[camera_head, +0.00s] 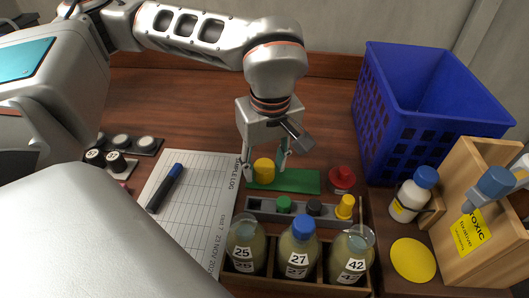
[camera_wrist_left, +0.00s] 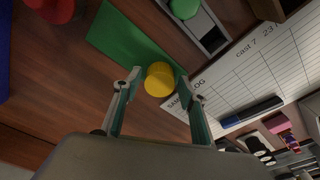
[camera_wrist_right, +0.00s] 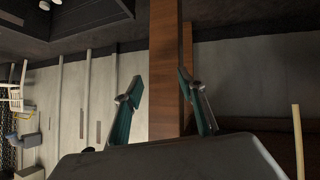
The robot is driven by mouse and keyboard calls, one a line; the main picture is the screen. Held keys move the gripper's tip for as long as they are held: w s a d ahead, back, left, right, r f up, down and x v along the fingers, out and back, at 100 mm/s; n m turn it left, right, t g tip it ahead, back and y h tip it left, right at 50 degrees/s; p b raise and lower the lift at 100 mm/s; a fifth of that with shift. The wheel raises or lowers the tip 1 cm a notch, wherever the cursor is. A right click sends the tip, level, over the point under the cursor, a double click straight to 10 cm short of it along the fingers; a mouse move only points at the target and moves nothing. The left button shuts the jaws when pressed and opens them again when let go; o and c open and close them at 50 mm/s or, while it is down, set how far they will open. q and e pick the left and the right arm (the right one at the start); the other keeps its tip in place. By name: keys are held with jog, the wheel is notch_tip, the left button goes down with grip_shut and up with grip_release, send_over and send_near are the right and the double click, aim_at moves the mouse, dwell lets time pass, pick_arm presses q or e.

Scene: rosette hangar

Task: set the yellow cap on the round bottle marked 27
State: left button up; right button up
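The yellow cap (camera_head: 264,168) sits on a green mat (camera_head: 300,181). My left gripper (camera_head: 265,173) is open, with a finger on either side of the cap. In the left wrist view the cap (camera_wrist_left: 159,79) lies between the fingertips (camera_wrist_left: 160,83), apparently with small gaps. The round bottle marked 27 (camera_head: 297,256) stands in the middle of a wooden rack, between the bottles marked 25 (camera_head: 244,252) and 42 (camera_head: 352,256). A blue cap (camera_head: 303,226) is on bottle 27. My right gripper (camera_wrist_right: 161,88) is open and empty, away from the work area.
A grey holder (camera_head: 266,206) with green, black and yellow pieces lies between mat and rack. A red piece (camera_head: 342,178), blue crate (camera_head: 385,120), blue-capped white bottle (camera_head: 411,196) and yellow disc (camera_head: 413,259) are right. A log sheet (camera_head: 200,200) with marker lies left.

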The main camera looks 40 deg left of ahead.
pick_arm(q)
jog(key=c, duration=0.6)
jog(key=shift+r+p, duration=0.45)
jog(key=shift+r, duration=0.6)
pick_arm(e)
jog(key=shift+w+r, duration=0.25)
jog(key=shift+r, duration=0.3)
jog(key=shift+w+r, duration=0.25)
jog(key=shift+r, duration=0.3)
jog(key=shift+s+d+f, duration=0.1)
jog(key=shift+s+f, duration=0.05)
jog(key=shift+f, duration=0.05)
